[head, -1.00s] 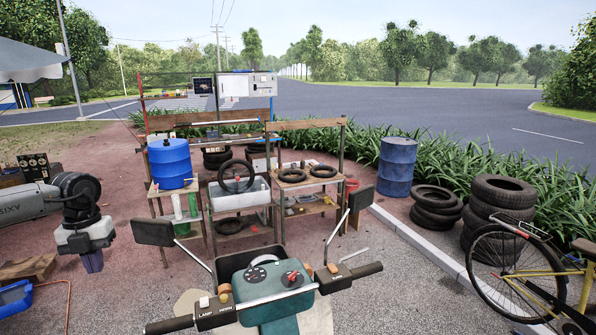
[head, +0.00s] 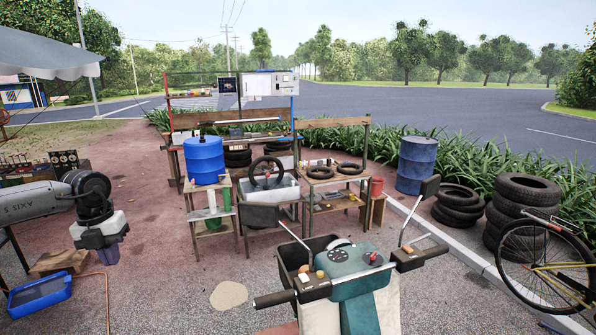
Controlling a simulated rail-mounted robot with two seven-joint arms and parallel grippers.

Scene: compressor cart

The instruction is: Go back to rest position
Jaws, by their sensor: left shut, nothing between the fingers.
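My left arm comes in from the left edge of the head view. My left gripper (head: 111,256) hangs pointing down over the gravel, with its white body above and dark translucent fingers below. The fingers are together and nothing is between them. The gripper is apart from everything around it; the blue tray lies lower and to its left. My right gripper is not in view.
A green scooter (head: 364,274) with wide handlebars and mirrors stands close at bottom centre. Behind it are a workbench with tires and a blue barrel (head: 204,160). A blue tray (head: 40,296) lies bottom left. Tire stacks (head: 522,205) and a bicycle (head: 545,265) stand right. Gravel between tray and scooter is mostly clear.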

